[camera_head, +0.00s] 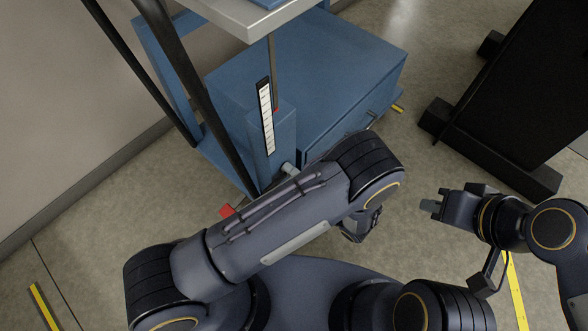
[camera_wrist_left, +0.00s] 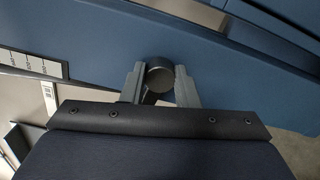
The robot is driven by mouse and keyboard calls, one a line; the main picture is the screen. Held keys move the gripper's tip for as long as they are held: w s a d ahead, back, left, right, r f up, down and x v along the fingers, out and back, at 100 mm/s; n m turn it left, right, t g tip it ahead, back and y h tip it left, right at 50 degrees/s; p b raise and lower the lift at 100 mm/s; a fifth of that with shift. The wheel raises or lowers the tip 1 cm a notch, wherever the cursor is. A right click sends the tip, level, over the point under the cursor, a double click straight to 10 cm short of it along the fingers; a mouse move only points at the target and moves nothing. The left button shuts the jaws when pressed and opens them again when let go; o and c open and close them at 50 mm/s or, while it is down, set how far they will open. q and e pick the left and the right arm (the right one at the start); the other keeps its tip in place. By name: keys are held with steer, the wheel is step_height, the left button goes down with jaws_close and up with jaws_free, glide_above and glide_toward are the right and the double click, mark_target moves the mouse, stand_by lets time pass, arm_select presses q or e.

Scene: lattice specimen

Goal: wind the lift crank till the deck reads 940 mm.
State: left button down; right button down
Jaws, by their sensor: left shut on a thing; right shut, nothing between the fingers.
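The blue lift (camera_head: 330,75) stands at the top middle of the head view, with the pale grey edge of its deck (camera_head: 245,27) above it. Its upright white scale (camera_head: 266,118) has a small red pointer (camera_head: 276,110) beside it; the figures are too small to read. In the left wrist view my left gripper (camera_wrist_left: 157,82) is shut on the dark round crank knob (camera_wrist_left: 160,72), one finger on each side. In the head view my left arm hides the crank and those fingers. My right gripper (camera_head: 432,206) is shut and empty, over the floor away from the lift.
A black stand (camera_head: 515,90) with block feet is at the right. A wall (camera_head: 70,110) runs along the left. Yellow floor tape (camera_head: 514,290) lies at the lower right. A red piece (camera_head: 226,211) sits low by the lift. Bare floor lies between the lift and stand.

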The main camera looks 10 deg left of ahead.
arm_select(q)
steer(key=shift+m, duration=0.6)
steer(key=c, duration=1.1)
jaws_free()
steer(key=p+v, duration=0.1)
steer(key=v, duration=0.7)
steer(key=shift+a, duration=0.1)
